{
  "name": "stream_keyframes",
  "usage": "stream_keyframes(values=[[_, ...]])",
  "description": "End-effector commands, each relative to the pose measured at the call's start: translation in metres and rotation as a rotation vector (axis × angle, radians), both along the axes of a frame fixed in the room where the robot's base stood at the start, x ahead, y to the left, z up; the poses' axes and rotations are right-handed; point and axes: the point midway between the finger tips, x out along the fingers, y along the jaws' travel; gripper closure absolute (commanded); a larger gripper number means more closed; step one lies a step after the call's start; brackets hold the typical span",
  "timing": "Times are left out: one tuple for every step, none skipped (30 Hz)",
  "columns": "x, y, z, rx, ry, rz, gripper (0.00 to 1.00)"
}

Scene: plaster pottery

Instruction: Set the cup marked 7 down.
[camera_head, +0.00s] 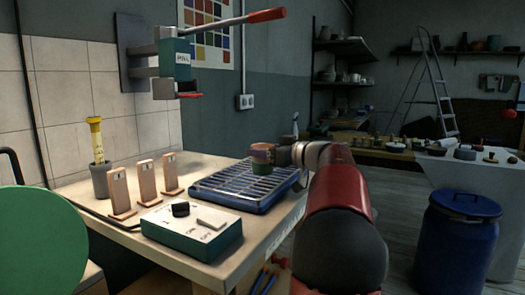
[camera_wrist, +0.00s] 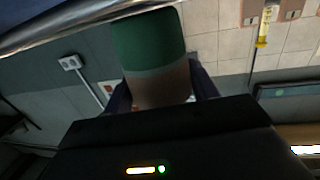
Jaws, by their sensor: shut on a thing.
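A small cup (camera_head: 262,152), clay-pink above and green below, is in my gripper (camera_head: 277,154) over the far right part of the blue rack tray (camera_head: 232,204). In the wrist view the cup (camera_wrist: 150,40) shows a green band and a bare brownish part between the two dark fingers of my gripper (camera_wrist: 160,88), which is shut on it. No number can be read on the cup. I cannot tell whether its base touches the wire bars. The rest of the rack looks empty.
Three wooden stands (camera_head: 146,180) with small labels and a grey pot (camera_head: 100,181) stand left of the rack. A green-and-white control box (camera_head: 193,228) is in front. A wall-mounted press (camera_head: 176,65) hangs behind. A blue bin (camera_head: 458,240) stands right.

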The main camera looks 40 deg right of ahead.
Motion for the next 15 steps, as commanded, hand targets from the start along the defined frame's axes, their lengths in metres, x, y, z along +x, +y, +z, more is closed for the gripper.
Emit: stream_keyframes(values=[[0.0,0.0003,-0.0016,0.001,0.0,0.001,0.71],[0.0001,0.0002,-0.0023,0.0,0.0,0.0,0.41],[0.0001,0.0002,-0.0019,0.0,0.0,0.0,0.35],[0.0001,0.0002,-0.0019,0.0,0.0,0.0,0.31],[0.0001,0.0002,-0.0019,0.0,0.0,0.0,0.27],[0.0001,0.0002,-0.0018,0.0,0.0,0.0,0.22],[0.0001,0.0002,-0.0018,0.0,0.0,0.0,0.2],[0.0001,0.0002,-0.0018,0.0,0.0,0.0,0.2],[0.0001,0.0002,-0.0017,0.0,0.0,0.0,0.2],[0.0001,0.0002,-0.0017,0.0,0.0,0.0,0.2],[0.0001,0.0002,-0.0017,0.0,0.0,0.0,0.2],[0.0001,0.0002,-0.0017,0.0,0.0,0.0,0.2],[0.0001,0.0002,-0.0016,0.0,0.0,0.0,0.2],[0.0001,0.0002,-0.0015,0.0,0.0,0.0,0.2],[0.0,0.0002,-0.0008,0.0,0.0,0.0,0.2]])
